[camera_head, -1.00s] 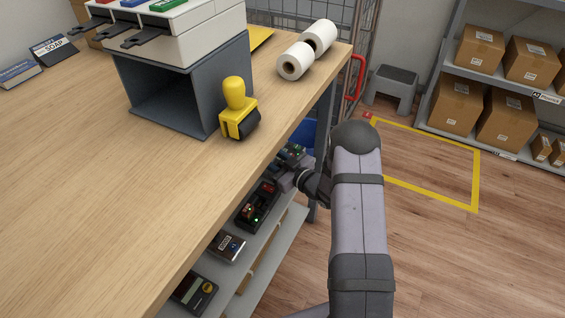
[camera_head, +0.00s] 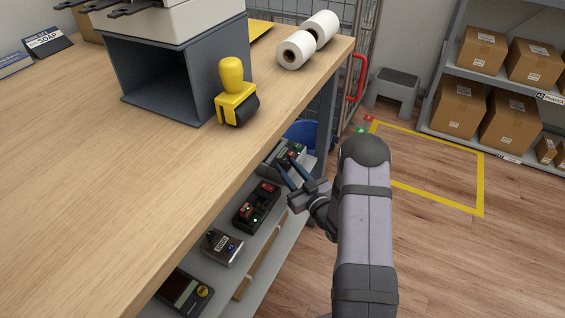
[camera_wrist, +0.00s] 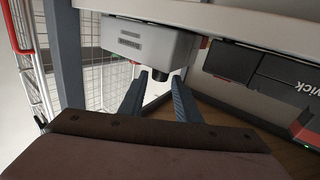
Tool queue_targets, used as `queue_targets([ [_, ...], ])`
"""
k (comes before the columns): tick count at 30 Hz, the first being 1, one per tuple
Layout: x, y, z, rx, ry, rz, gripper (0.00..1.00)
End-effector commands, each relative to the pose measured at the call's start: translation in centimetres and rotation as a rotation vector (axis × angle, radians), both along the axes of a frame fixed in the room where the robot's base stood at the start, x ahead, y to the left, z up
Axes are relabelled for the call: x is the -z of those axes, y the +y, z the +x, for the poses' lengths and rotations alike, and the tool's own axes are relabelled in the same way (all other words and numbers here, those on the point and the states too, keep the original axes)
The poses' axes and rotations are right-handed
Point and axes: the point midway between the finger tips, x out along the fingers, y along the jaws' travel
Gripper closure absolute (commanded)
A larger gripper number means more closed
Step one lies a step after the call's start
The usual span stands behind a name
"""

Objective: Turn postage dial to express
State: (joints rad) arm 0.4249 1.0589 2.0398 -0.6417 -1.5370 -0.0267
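A grey box device (camera_head: 280,157) with a dark panel and small red and green lights stands at the far end of the shelf under the counter. In the wrist view a pale grey box (camera_wrist: 150,42) has a short dark round knob (camera_wrist: 160,75) on its face. I cannot read any express mark, nor tell for sure that this is the postage dial. My gripper (camera_head: 289,161) is open in front of the far device. In the wrist view its two blue fingertips (camera_wrist: 160,78) lie apart, on either side of the knob. I cannot tell whether they touch it.
Other devices share the shelf: a black one with lit buttons (camera_head: 257,207), a grey one with a knob (camera_head: 222,246) and a dark one with a screen (camera_head: 185,291). The wooden counter (camera_head: 110,170) overhangs the shelf. A blue bin (camera_head: 302,132) is behind the far end.

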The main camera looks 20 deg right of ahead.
Motion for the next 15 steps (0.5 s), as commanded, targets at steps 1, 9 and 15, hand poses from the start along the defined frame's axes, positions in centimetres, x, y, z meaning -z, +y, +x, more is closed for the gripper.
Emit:
queue_targets([
  [1,0.1,0.3,0.7,-0.003,-0.001,-0.002,0.70],
  [9,0.1,0.8,3.3,-0.002,-0.001,-0.001,0.70],
  [15,0.0,0.9,3.8,0.000,0.001,0.001,0.70],
])
